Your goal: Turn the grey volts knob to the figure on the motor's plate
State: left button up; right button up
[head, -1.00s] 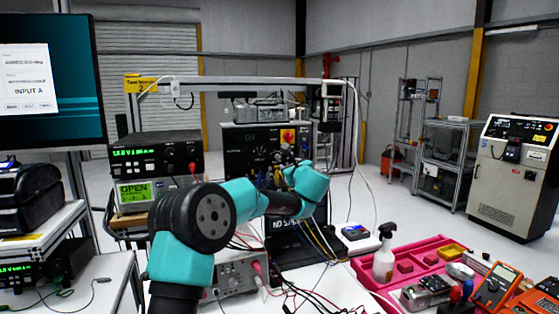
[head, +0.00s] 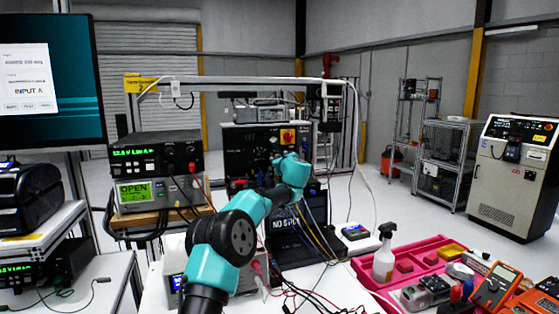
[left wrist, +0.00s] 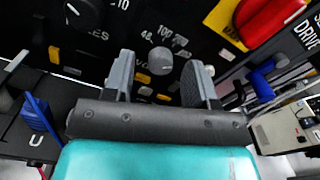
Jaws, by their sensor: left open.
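The grey volts knob (left wrist: 160,61) is on a black panel in the left wrist view. Figures including 48 and 100 are printed around it, and the word below is partly covered. My left gripper (left wrist: 158,68) is open, one finger on each side of the knob in the picture, with gaps showing on both sides. I cannot tell whether the fingertips reach level with it. In the head view my wrist (head: 291,168) is in front of the black panel box (head: 237,150) and hides the knob. I cannot make out the motor's plate. My right gripper is not in view.
A red rotary switch on a yellow plate (left wrist: 222,24) is to the knob's upper right. Another knob (left wrist: 82,13) is at upper left. A blue plug (left wrist: 262,82) sticks out at right.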

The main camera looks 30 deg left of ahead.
pick_arm(q)
jog(key=shift+w+a, duration=0.1)
jog(key=shift+a, duration=0.05)
jog(key=shift+c, duration=0.3)
jog(key=c, duration=0.9)
jog(key=shift+n, duration=0.7)
jog(key=o, duration=1)
jog(key=shift+c, duration=0.2)
jog(key=v, duration=1.7)
